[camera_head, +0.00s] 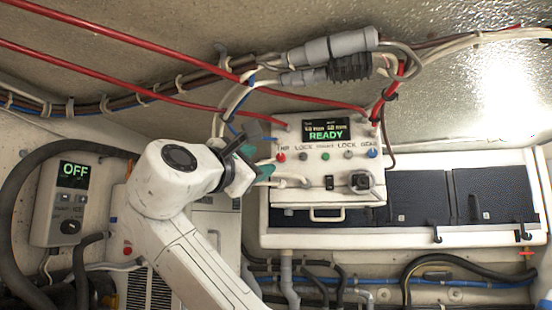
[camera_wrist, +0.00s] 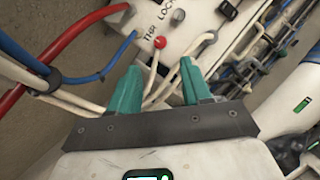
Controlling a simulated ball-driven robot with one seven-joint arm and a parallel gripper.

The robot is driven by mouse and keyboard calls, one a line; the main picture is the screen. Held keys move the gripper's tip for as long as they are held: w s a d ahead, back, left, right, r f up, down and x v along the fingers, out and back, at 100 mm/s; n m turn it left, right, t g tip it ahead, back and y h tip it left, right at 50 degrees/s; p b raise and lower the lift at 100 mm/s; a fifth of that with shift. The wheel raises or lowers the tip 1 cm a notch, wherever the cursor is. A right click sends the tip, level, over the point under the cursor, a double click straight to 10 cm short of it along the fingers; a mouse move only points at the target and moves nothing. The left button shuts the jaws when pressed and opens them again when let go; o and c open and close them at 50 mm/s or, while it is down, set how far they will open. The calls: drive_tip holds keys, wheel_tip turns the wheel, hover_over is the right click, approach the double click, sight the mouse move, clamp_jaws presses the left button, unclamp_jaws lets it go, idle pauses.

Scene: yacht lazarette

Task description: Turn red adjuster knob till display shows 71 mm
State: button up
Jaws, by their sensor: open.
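The control box (camera_head: 301,190) is pale, with a dark display (camera_head: 326,129) showing "READY" in green. Smaller figures in mm above it are too blurred to read surely. The red knob (camera_head: 282,157) is at the left end of a row of small knobs, by a label like "THR". In the wrist view the red knob (camera_wrist: 160,42) lies ahead of and roughly between my fingertips, apart from them. My gripper (camera_head: 258,160) has teal fingers and is just left of the red knob. In the wrist view my gripper (camera_wrist: 160,69) is open and empty.
Red cables (camera_head: 170,96) and pale cables run close above and left of the box. A grey connector (camera_head: 327,48) hangs above it. A wall unit (camera_head: 63,200) reading "OFF" is at left. Dark panels (camera_head: 412,205) are at right.

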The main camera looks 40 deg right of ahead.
sight(279, 159)
drive_tip(key=p+x, duration=0.3)
drive_tip(key=x, duration=0.6)
drive_tip(key=shift+f, duration=0.1)
clamp_jaws()
